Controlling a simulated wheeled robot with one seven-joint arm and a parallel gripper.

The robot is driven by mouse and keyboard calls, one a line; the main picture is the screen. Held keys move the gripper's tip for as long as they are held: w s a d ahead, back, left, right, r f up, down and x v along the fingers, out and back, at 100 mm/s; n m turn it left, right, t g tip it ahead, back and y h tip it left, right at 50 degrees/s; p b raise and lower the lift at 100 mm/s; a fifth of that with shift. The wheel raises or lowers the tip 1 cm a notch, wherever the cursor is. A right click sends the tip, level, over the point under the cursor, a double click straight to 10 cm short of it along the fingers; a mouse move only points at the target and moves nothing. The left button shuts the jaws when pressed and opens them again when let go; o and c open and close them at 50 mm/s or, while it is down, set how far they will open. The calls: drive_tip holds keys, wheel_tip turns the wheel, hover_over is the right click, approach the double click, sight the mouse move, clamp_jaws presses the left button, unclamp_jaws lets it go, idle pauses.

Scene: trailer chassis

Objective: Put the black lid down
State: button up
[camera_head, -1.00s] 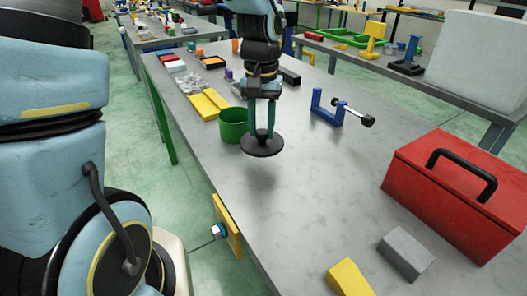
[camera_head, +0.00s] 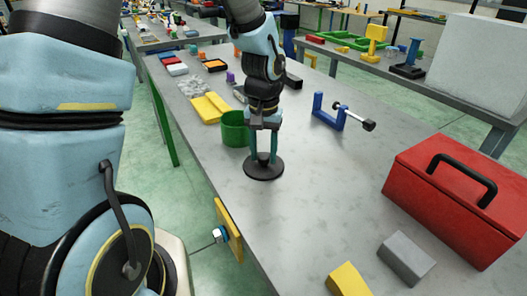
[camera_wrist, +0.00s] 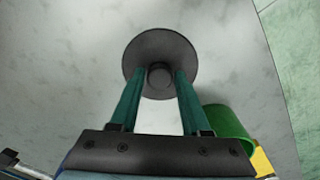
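The black lid (camera_head: 263,172) is a flat dark disc with a knob on top. It lies level on or just over the grey table, in front of the green pot (camera_head: 235,130). My gripper (camera_head: 263,158) points straight down over it. In the wrist view my gripper (camera_wrist: 160,80) has its two green fingers on either side of the knob of the black lid (camera_wrist: 160,45), seemingly closed on it. The green pot (camera_wrist: 228,122) also shows there, behind the right finger.
A yellow block (camera_head: 210,108) lies behind the green pot. A blue bracket (camera_head: 328,112) with a bolt stands to the right. A red toolbox (camera_head: 440,195), a grey block (camera_head: 406,258) and a yellow block (camera_head: 348,280) are at the near right. The table between is clear.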

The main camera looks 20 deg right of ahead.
sight(263, 156)
drive_tip(key=shift+o, duration=1.4)
wheel_tip(263, 156, up, 12)
drive_tip(key=b, duration=0.1)
drive_tip(key=a+f+n, duration=0.2)
drive_tip(key=a, duration=1)
drive_tip(key=w+a+f+n+t, duration=0.1)
drive_tip(key=a+f+n, duration=0.2)
drive_tip(key=a, duration=1)
drive_tip(key=shift+a+f+n+t, duration=0.15)
drive_tip(key=shift+f+n+t, duration=0.15)
drive_tip(key=shift+w, duration=0.15)
